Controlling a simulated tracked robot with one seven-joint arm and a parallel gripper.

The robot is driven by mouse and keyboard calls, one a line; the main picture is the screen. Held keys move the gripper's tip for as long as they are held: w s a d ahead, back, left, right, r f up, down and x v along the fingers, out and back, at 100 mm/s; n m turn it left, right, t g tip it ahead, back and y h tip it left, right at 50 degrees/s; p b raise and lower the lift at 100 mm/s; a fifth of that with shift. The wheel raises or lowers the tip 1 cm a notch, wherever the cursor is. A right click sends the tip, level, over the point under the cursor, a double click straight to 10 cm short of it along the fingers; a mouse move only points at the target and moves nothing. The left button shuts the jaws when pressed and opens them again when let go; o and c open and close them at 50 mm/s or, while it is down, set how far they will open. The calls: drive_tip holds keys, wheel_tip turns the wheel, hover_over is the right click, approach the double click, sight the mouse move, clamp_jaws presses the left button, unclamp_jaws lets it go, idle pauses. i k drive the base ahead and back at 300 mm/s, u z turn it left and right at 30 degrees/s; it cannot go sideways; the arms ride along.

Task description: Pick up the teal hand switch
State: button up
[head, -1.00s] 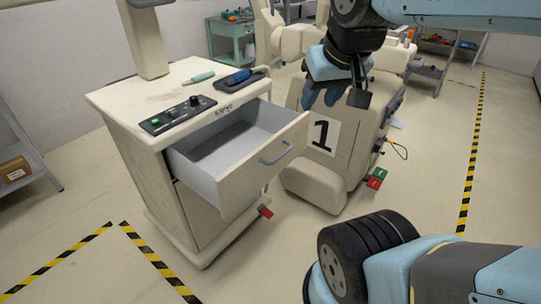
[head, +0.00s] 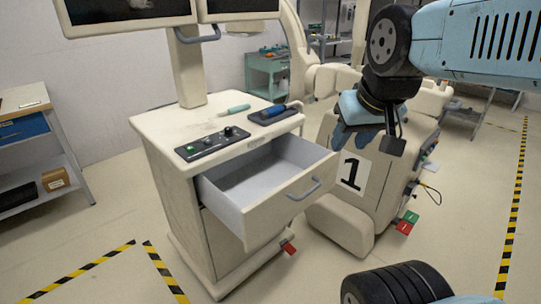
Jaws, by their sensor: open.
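A slim teal hand switch (head: 234,110) lies on the top of the cream cart (head: 155,120), towards the back, left of a dark tray. My gripper (head: 352,140) hangs pointing down to the right of the cart, in front of the cream machine marked 1. Its blue fingers are open, and I see nothing between them. It is well apart from the switch.
The cart's drawer (head: 270,220) is pulled out and looks empty. A control panel (head: 212,143) and a dark tray (head: 276,115) holding a blue item share the cart top. Monitors (head: 130,10) rise behind it. The machine (head: 345,215) stands right of the cart.

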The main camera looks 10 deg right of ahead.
sight(232, 110)
drive_tip(key=u, duration=0.15)
drive_tip(key=i, duration=0.15)
drive_tip(key=u, duration=2.75)
drive_tip(key=k, duration=1.05)
drive_tip(key=z, duration=1.1)
drive_tip(key=i, duration=1.05)
drive_tip(key=z, duration=0.3)
